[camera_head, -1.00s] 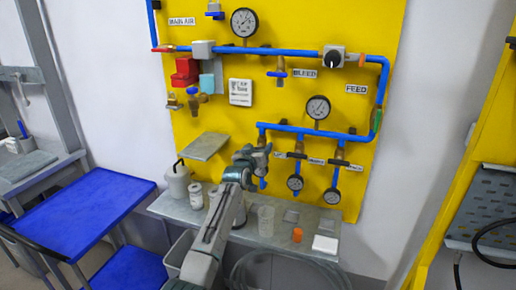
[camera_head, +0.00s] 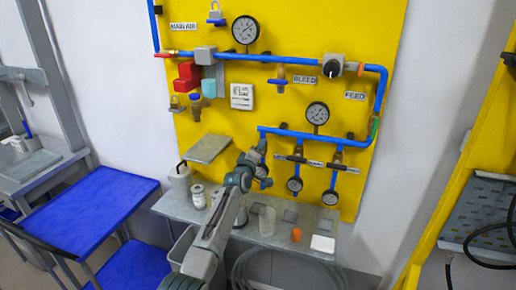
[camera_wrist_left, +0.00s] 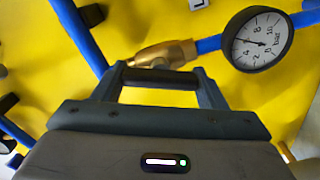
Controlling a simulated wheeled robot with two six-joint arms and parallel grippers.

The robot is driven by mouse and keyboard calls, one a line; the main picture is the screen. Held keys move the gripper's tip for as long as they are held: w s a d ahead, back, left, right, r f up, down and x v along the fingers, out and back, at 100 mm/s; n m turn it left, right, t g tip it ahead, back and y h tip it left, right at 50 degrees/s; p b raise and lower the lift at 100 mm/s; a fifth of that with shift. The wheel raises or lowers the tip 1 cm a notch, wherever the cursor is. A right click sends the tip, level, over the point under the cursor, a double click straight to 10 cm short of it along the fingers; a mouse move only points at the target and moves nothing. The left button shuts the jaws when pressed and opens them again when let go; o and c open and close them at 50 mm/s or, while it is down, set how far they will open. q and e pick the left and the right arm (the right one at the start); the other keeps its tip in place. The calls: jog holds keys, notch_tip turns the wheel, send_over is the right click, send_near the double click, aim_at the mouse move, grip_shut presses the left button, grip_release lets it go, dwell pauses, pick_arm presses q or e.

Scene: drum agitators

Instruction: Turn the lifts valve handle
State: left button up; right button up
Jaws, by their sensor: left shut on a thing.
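The lifts valve is the leftmost drop on the lower blue manifold of the yellow panel; my gripper mostly hides it in the head view. In the left wrist view its brass body (camera_wrist_left: 165,53) joins a blue pipe. A dark handle bar (camera_wrist_left: 160,75) lies between the fingers, just in front of the brass. My left gripper (camera_head: 258,152) is at this valve, and the left wrist view shows its fingers (camera_wrist_left: 160,83) shut on the handle. A round gauge (camera_wrist_left: 260,39) sits right of the valve in that view. My right gripper is not in view.
A tilted grey plate (camera_head: 207,148) juts out left of my gripper.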

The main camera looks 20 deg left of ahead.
pick_arm(q)
jog(key=n+p, duration=0.1)
jog(key=n, duration=0.2)
jog(key=shift+n+p, duration=0.55)
jog(key=shift+n, duration=0.25)
jog(key=o, duration=1)
jog(key=shift+f, duration=0.1)
